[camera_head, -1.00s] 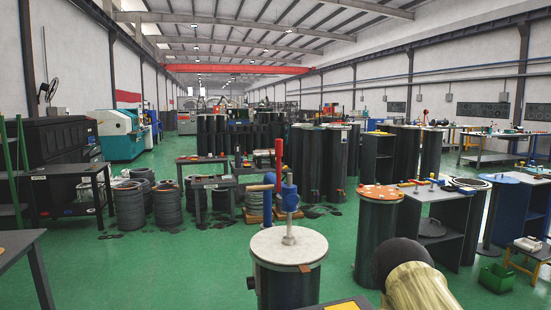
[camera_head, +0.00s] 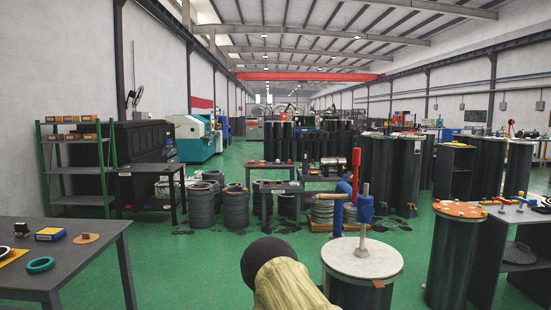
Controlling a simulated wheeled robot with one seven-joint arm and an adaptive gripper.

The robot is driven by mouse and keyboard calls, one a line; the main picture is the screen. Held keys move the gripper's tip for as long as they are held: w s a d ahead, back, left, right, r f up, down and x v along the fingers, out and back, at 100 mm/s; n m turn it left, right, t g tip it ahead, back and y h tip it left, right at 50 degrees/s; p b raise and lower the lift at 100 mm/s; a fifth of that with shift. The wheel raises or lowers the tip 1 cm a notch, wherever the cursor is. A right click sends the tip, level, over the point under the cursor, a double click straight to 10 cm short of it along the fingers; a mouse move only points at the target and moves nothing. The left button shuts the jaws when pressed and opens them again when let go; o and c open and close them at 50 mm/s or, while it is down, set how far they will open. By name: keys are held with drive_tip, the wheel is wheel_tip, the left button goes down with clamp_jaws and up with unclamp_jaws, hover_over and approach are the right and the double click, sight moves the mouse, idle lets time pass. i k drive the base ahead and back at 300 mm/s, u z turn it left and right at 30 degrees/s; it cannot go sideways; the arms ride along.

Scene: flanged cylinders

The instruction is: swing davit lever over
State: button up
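The davit stands on the pale round lid (camera_head: 362,258) of a dark flanged cylinder (camera_head: 352,295), right of centre in the head view. Its grey post (camera_head: 363,238) rises from the lid and carries a blue head (camera_head: 365,209). A red upright bar (camera_head: 355,172) with a red side piece and a blue grip (camera_head: 338,215) stands to the left of the head; how these parts join is too small to tell. A pale arm link with a dark rounded end, which looks like mine, is at the bottom, left of the lid. My gripper is not in view.
A dark table (camera_head: 85,258) with small parts stands at the near left. Coils (camera_head: 236,207) lie behind. Green floor (camera_head: 185,265) is clear at the left middle.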

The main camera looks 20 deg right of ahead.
sight(356, 153)
drive_tip(key=u, duration=1.45)
drive_tip(key=i, duration=2.25)
drive_tip(key=z, duration=3)
